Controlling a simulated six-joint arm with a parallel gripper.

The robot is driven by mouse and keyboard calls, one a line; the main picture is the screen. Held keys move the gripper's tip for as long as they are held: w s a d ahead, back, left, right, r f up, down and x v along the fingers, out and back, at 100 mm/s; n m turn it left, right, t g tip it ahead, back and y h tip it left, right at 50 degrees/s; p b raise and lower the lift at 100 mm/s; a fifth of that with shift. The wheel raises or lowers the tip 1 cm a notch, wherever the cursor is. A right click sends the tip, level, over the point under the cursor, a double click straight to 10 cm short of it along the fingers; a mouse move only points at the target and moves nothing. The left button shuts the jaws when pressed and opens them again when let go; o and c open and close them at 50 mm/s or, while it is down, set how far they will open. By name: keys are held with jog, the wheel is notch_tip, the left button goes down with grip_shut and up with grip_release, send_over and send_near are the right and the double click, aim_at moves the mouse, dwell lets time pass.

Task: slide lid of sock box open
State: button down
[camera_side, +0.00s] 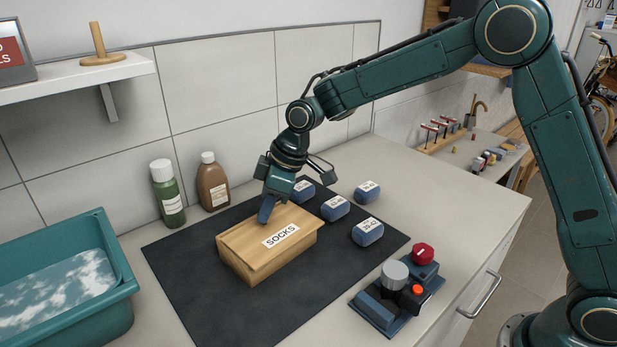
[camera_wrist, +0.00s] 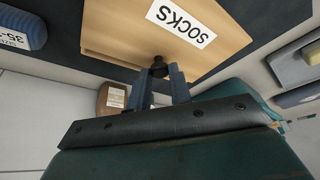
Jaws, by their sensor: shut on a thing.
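The wooden sock box (camera_side: 275,262) stands on a dark mat, with a pale wooden lid (camera_side: 247,238) bearing a white SOCKS label. The lid covers the top, and I see no opening into the box from the side. My gripper (camera_side: 267,212) reaches down at the lid's far edge. In the wrist view my gripper (camera_wrist: 160,74) is shut on a small dark knob (camera_wrist: 158,62) on the lid (camera_wrist: 120,30). In the side view the knob is hidden by the fingers.
Several blue labelled rolls (camera_side: 368,232) lie right of the box. A green bottle (camera_side: 167,195) and a brown bottle (camera_side: 212,182) stand behind it. A teal basin (camera_side: 110,285) is at left. A device with a red knob (camera_side: 422,253) sits front right. The mat's front (camera_side: 240,315) is clear.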

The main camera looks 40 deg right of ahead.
aim_at(284, 241)
jog(key=s, duration=0.7)
jog(key=shift+s+d, duration=0.2)
jog(key=shift+d, duration=0.05)
jog(key=c, duration=1.3)
grip_release()
jog(key=shift+r, duration=0.15)
jog(key=v, duration=1.3)
jog(key=shift+s+d+r, duration=0.15)
jog(key=shift+r, duration=0.05)
